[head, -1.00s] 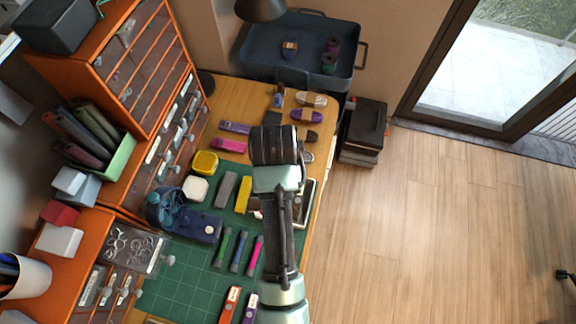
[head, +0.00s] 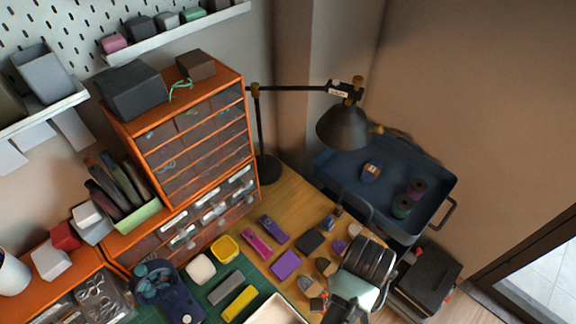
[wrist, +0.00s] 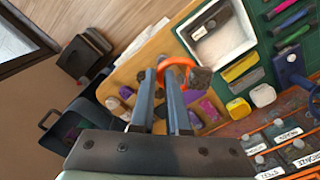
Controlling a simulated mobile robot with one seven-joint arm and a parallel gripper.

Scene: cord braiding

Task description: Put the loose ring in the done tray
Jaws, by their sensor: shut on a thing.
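In the wrist view, an orange ring (wrist: 178,60) is at the tips of my gripper (wrist: 170,75), which is shut on it. The ring is held above the wooden table area. In the head view my arm's black wrist (head: 368,262) hides the fingers and ring. A white tray (head: 262,314) shows at the bottom edge of the head view. In the wrist view the same tray (wrist: 228,40) lies beyond the ring, with a dark item in it. I cannot read a label that marks it as the done tray.
A blue cart tray (head: 338,168) with spools stands behind the table. A black lamp (head: 343,128) hangs above its left side. Purple blocks (head: 286,264) and other small pieces lie near my gripper. An orange drawer cabinet (head: 190,135) stands at left.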

